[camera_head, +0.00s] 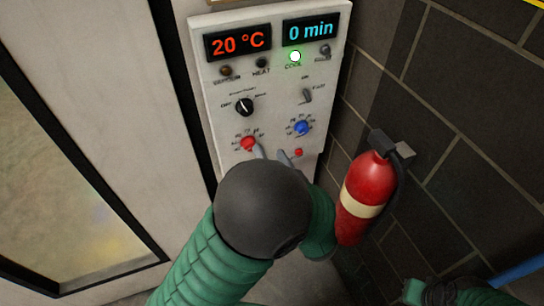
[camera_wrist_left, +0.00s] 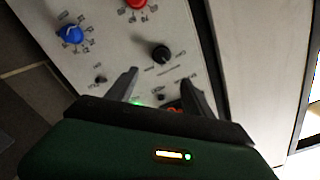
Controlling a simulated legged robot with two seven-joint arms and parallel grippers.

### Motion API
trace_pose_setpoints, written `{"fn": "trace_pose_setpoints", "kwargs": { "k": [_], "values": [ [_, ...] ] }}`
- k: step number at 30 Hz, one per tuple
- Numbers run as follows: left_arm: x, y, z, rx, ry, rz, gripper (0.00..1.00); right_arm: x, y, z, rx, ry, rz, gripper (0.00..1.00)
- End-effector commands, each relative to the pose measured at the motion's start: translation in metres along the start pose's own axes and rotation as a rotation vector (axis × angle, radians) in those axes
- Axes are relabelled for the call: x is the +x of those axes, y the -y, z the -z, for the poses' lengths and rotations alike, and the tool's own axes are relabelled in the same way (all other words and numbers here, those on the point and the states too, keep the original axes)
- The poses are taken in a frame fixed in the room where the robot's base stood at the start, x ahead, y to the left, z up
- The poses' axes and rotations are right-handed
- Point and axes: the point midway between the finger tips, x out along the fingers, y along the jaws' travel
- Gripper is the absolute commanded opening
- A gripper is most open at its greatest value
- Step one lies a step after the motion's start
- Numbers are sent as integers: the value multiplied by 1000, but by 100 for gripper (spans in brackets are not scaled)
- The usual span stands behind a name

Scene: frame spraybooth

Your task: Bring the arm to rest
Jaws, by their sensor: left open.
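My left gripper (camera_head: 273,154) is in front of the lower part of the white control panel (camera_head: 270,88). Its two fingers are apart with nothing seen between them, and my dark round wrist hides their base. In the head view its left fingertip is close to the red knob (camera_head: 248,143); I cannot tell whether they touch. In the left wrist view the open fingers (camera_wrist_left: 158,78) point at the panel near the black knob (camera_wrist_left: 160,53), with the blue knob (camera_wrist_left: 72,35) to the left and the red knob (camera_wrist_left: 135,3) at the top edge. My right gripper is not seen.
The displays read 20 °C (camera_head: 238,42) and 0 min (camera_head: 310,31); the green COOL lamp (camera_head: 295,56) is lit. A red fire extinguisher (camera_head: 364,197) hangs on the dark brick wall (camera_head: 470,130) right of my left arm. A windowed door (camera_head: 75,200) is at left.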

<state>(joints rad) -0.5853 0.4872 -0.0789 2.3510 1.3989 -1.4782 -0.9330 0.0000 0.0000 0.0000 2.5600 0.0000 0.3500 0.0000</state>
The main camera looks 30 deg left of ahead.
Motion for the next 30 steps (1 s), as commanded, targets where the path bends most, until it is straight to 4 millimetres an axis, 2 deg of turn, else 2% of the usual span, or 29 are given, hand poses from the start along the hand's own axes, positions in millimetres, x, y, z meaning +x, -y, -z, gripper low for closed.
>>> {"fn": "trace_pose_setpoints", "kwargs": {
  "k": [8,11,14,16,18,20,21,23,24,27,30],
  "values": [
    [0,0,0,-1,0,-1,61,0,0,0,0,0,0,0],
    [5,-12,-5,-33,11,-58,61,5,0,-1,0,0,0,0],
    [13,-53,-17,-138,56,-260,61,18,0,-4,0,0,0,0],
    [10,-91,-31,-224,124,-474,61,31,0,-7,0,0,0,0],
    [-7,-123,-51,-274,229,-694,61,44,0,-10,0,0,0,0],
    [-30,-138,-75,-273,343,-858,61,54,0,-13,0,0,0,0],
    [-46,-141,-95,-251,431,-945,61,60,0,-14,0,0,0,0],
    [-69,-135,-129,-194,568,-1036,61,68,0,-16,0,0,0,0],
    [-82,-125,-152,-147,656,-1069,61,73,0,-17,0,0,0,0],
    [-102,-96,-197,-35,831,-1084,61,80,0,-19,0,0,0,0],
    [-110,-76,-218,30,918,-1068,61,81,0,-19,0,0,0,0]
  ]
}}
